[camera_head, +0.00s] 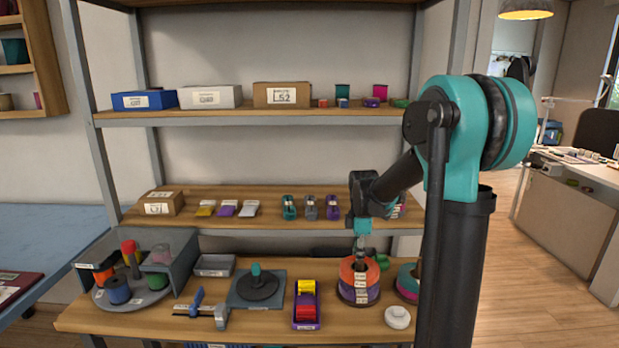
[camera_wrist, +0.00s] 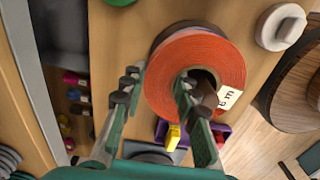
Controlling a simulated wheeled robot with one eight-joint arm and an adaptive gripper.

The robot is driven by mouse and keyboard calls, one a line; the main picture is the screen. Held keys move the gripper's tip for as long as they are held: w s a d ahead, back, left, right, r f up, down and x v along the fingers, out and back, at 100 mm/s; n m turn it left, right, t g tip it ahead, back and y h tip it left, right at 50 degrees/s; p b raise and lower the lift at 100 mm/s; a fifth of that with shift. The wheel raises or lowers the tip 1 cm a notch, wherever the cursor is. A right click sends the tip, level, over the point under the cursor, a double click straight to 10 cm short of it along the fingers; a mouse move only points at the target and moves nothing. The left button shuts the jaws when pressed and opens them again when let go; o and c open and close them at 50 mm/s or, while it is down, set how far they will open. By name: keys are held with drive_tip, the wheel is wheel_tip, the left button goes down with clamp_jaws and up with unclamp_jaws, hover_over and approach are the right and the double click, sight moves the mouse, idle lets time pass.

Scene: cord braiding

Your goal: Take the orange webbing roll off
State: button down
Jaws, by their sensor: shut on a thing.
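The orange webbing roll (camera_head: 347,271) is the top roll of a stack on the lower bench. It shows large in the wrist view (camera_wrist: 222,57), with a white label on its right side. A purple roll (camera_head: 347,291) lies under it; whether there is a gap between them, I cannot tell. My gripper (camera_head: 360,255) is above the stack, pointing down. In the wrist view my gripper (camera_wrist: 157,88) is shut on the orange roll's ring, one finger in the central hole and the other outside its left edge.
A second stack of rolls (camera_head: 406,283) stands close on the right, with a white round piece (camera_head: 398,317) in front. A purple tray (camera_head: 306,308) is at left, a black disc with teal knob (camera_head: 258,285) beyond it. The middle shelf (camera_head: 260,192) hangs over the bench's back.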

drive_tip(key=shift+r, duration=3.9)
